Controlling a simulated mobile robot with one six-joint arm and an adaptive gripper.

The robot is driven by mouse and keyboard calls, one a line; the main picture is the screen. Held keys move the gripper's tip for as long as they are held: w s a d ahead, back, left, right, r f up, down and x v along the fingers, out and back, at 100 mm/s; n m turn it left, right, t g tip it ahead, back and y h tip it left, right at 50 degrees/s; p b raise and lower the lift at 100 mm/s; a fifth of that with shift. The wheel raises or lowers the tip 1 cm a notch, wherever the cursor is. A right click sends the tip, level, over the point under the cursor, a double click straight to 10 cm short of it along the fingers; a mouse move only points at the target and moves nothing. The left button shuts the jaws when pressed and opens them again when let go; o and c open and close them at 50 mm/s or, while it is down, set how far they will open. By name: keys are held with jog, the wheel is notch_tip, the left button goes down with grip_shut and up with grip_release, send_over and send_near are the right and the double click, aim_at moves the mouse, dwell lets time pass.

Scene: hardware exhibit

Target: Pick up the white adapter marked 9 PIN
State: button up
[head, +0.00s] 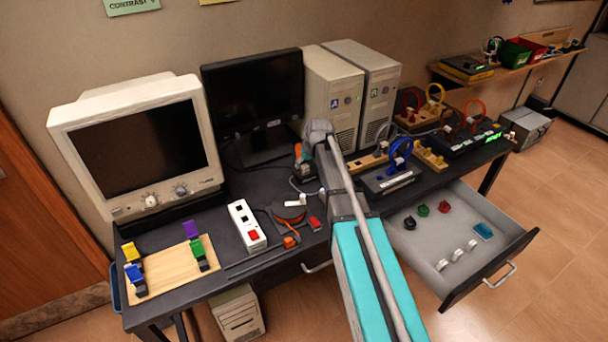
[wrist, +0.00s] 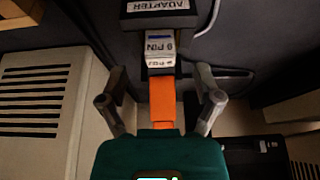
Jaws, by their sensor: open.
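The white adapter marked 9 PIN (wrist: 160,46) is in the upper middle of the wrist view. It adjoins a dark block labelled ADAPTER (wrist: 158,8). A paler piece with small lettering and an orange piece (wrist: 163,100) continue from it toward my gripper. My gripper (wrist: 161,82) is open, with one grey finger on each side of this line. The 9 PIN label lies just beyond the fingertips, and neither finger visibly touches the adapter. In the head view my arm hides most of this spot; only a bit of orange (head: 298,150) shows beside my wrist.
The dark desk (head: 215,283) holds a beige monitor (head: 140,150), a black monitor (head: 255,95) and two pale towers (head: 333,100) close behind my gripper. An open drawer (head: 465,215) juts out right.

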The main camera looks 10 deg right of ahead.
aim_at(305, 166)
jog(key=shift+b+x, duration=1.1)
jog(key=shift+x, duration=0.4)
grip_shut()
